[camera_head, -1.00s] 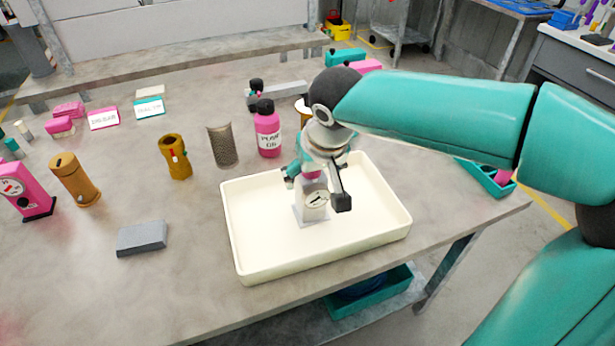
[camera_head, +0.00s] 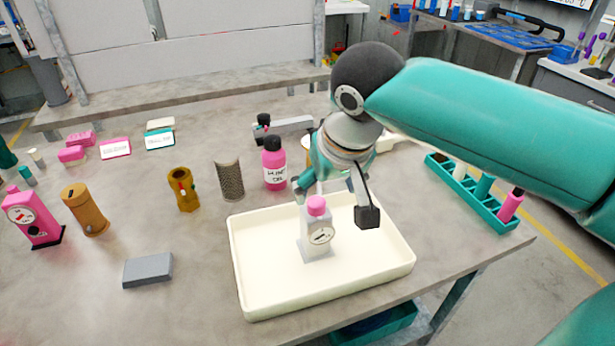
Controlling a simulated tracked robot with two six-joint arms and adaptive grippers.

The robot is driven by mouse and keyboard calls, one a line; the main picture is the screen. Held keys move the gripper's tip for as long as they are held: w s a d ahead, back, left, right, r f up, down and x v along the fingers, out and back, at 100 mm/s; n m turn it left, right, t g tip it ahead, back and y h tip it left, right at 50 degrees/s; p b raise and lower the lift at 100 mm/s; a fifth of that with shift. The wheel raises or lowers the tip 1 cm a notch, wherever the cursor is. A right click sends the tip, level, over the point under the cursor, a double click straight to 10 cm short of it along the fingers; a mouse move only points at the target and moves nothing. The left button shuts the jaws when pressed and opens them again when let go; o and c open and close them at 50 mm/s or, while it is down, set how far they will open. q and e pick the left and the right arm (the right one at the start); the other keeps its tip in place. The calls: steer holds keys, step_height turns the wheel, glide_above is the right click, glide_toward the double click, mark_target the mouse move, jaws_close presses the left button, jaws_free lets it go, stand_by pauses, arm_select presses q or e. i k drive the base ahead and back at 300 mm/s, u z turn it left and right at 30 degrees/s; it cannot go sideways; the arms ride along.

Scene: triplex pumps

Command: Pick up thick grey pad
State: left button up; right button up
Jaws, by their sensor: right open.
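The thick grey pad (camera_head: 148,270) is a flat grey block lying on the table, left of the cream tray (camera_head: 242,279) and apart from it. My right gripper (camera_head: 333,203) hangs over the back part of the tray, open, with a dark fingertip on its right side. It is well to the right of the pad. Just in front of and below it, a grey device with a pink cap and a dial (camera_head: 317,232) stands upright in the tray. My left gripper is not in view.
A pink bottle (camera_head: 274,168), a perforated metal cylinder (camera_head: 229,180) and a brass fitting (camera_head: 183,190) stand behind the tray. An orange-brown cylinder (camera_head: 84,210) and a pink gauge box (camera_head: 34,219) stand left of the pad. The table around the pad is clear.

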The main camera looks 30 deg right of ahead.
mark_target(156, 268)
steer(key=k, duration=1)
